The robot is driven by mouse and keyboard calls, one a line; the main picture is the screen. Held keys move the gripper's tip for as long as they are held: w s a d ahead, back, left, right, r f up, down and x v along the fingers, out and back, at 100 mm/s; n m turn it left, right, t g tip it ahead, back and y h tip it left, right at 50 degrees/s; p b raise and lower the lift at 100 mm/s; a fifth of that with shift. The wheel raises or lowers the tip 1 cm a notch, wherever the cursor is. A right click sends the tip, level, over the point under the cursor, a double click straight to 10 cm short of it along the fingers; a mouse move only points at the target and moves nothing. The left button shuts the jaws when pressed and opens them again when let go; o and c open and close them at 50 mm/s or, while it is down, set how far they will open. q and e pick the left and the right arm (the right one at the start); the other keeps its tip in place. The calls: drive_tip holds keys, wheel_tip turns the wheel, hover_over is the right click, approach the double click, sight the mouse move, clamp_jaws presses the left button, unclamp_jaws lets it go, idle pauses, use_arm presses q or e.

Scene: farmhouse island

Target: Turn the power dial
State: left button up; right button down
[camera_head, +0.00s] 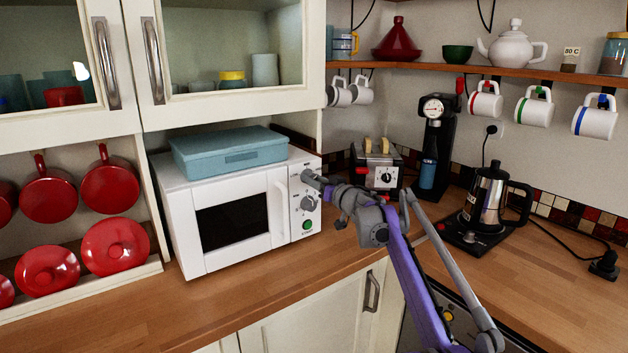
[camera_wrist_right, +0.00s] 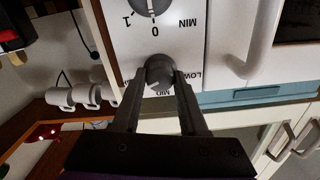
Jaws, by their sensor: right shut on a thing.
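The white microwave (camera_head: 184,222) stands on the wooden counter. Its power dial, the upper knob on the control panel, is mostly covered by my right gripper (camera_head: 318,182) in the head view. In the right wrist view, which is turned upside down, the grey power dial (camera_wrist_right: 158,69) sits between the two fingertips of my right gripper (camera_wrist_right: 160,82), with LOW and MID printed beside it. The gripper is shut on the dial. The second dial (camera_head: 308,203), marked 0, 1 and MIN, shows in the wrist view too (camera_wrist_right: 152,5). My left gripper is not in view.
A blue box (camera_head: 228,150) lies on the microwave. The microwave's door handle (camera_head: 277,208) is left of the panel, and a green start button (camera_head: 307,224) is below the dials. A toaster (camera_head: 377,170) stands to the right. Counter in front is clear.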

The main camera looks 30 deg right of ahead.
drive_tip(key=n+p, duration=1)
drive_tip(key=n, duration=1.7)
drive_tip(key=shift+a+f+n, duration=0.1)
drive_tip(key=shift+n, duration=0.2)
idle(0.4)
drive_tip(key=shift+c, duration=2.2)
unclamp_jaws()
